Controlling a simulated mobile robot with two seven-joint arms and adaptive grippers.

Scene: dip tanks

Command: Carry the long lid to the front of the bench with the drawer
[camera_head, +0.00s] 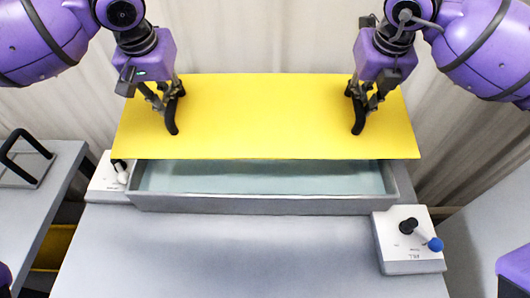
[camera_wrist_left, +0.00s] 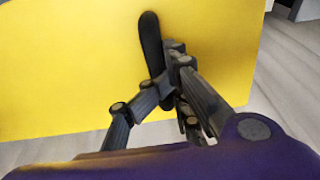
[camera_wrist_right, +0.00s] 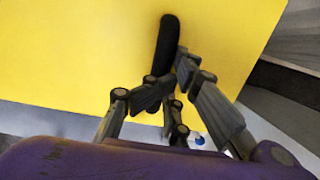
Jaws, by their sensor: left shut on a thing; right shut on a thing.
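The long lid (camera_head: 265,118) is a flat yellow panel, held over the back part of an open grey tank (camera_head: 260,204). My left gripper (camera_head: 172,98) is shut on the lid's left black handle (camera_wrist_left: 152,42). My right gripper (camera_head: 361,98) is shut on its right black handle (camera_wrist_right: 167,45). The lid's yellow face fills much of both wrist views. It hides the tank's back rim. Whether the lid touches the tank cannot be told.
The tank stands on a grey bench (camera_head: 230,255) with clear space in front. A control box with a blue-tipped lever (camera_head: 408,252) sits front right, another white box (camera_head: 104,184) at left. A second bench (camera_head: 40,200) with a black-handled object (camera_head: 22,175) stands far left.

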